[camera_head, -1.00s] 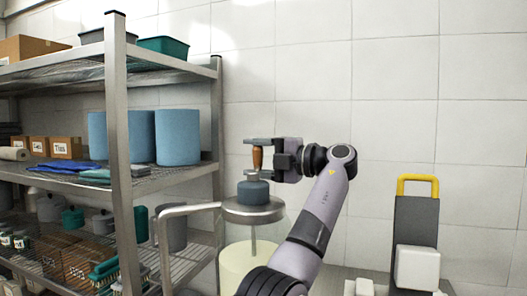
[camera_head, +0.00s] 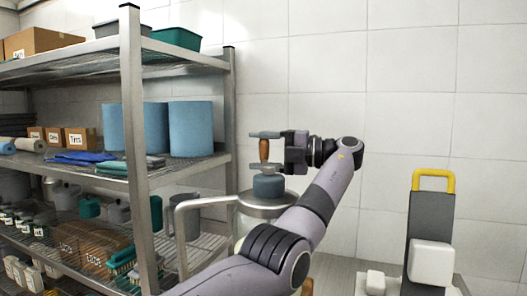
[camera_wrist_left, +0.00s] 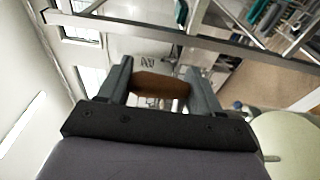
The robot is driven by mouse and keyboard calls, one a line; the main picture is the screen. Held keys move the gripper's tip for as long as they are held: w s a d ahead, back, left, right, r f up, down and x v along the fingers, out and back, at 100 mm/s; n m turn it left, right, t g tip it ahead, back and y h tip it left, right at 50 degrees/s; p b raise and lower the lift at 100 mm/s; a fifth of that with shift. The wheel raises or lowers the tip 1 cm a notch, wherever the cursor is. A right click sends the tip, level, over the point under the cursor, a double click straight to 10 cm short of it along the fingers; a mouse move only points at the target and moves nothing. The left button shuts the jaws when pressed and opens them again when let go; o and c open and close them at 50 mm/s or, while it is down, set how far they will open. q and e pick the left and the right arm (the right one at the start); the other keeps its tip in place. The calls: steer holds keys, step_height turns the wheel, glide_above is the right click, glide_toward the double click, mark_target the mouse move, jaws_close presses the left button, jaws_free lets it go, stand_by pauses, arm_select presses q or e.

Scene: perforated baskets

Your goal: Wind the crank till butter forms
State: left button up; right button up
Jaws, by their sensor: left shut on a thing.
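The butter churn has a metal lid (camera_head: 266,204) with a blue-grey gear housing (camera_head: 268,186) on top. The crank's brown wooden handle (camera_head: 264,150) stands upright above the housing. My left gripper (camera_head: 265,150) is shut on the handle, one finger above the other in the head view. In the left wrist view the brown handle (camera_wrist_left: 160,88) lies between the two fingers. The churn's jar is mostly hidden behind my left arm in the head view; a pale round part (camera_wrist_left: 290,140) shows at lower right in the wrist view. My right gripper is not in view.
A metal shelf rack (camera_head: 135,120) with blue rolls (camera_head: 190,128), boxes and bins stands close on the left. A bent metal rail (camera_head: 180,225) is beside the churn. A dark upright with a yellow handle (camera_head: 433,178) stands at right. The tiled wall is behind.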

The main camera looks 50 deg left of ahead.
arm_select(q)
steer(key=shift+s+a+r+n+g+h, duration=0.15)
steer(key=shift+s+n+g+h, duration=0.1)
steer(key=shift+n+g+h, duration=0.2)
stand_by(0.7)
steer(key=o, duration=1.3)
steer(key=shift+c, duration=0.2)
steer(key=shift+o, duration=1)
steer(key=shift+s, duration=0.2)
steer(key=shift+w+m+t+y, duration=0.25)
steer(key=shift+t+y, duration=0.1)
